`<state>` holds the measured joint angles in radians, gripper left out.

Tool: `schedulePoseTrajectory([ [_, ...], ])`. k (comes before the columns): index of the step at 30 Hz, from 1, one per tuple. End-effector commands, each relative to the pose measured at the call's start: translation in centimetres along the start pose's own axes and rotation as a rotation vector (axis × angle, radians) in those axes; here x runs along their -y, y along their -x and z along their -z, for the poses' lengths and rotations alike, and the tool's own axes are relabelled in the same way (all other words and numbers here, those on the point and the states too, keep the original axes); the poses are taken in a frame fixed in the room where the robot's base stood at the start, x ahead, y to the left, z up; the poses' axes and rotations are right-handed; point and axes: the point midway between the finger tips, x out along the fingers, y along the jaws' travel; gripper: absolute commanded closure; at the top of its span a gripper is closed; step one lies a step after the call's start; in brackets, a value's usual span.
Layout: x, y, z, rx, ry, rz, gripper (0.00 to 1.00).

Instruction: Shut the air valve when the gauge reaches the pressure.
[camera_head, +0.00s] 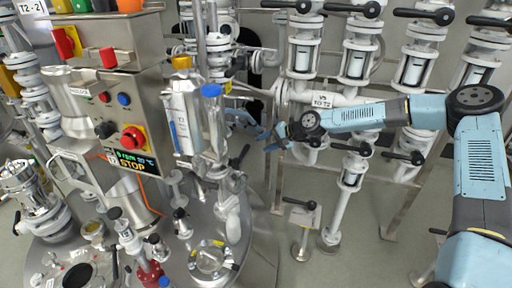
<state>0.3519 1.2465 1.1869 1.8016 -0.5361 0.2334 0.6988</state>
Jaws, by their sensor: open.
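My gripper (250,128) is at the end of my light blue arm, which reaches in from the right. It is open and points left, toward the glass vessels on the reactor lid. It looks empty and a little apart from them, though the depth is hard to judge. A clear cylinder with a blue cap (211,91) stands left of the gripper. Black-handled valves (238,160) sit below the gripper near the lid. I cannot tell which part is the air valve, and no gauge dial can be read.
A control box (105,90) with a red knob, coloured buttons and a lit display stands at the left. The round steel lid (190,262) carries several fittings. Sight-glass pipes (357,62) with black handles fill the back right. Grey floor shows lower right.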

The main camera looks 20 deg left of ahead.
Motion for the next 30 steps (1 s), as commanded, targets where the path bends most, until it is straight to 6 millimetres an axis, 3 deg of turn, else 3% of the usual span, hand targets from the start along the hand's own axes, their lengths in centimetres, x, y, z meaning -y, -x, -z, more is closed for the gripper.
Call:
schedulePoseTrajectory([
  [3,-0.1,1.8,0.1,-0.002,0.000,0.000,0.52],
  [9,-0.1,3.3,0.0,0.000,-0.001,0.000,0.52],
  [23,-0.2,3.6,-0.1,0.001,0.009,-0.013,0.52],
  [30,-1.2,5.0,-2.1,0.022,0.097,-0.153,0.52],
])
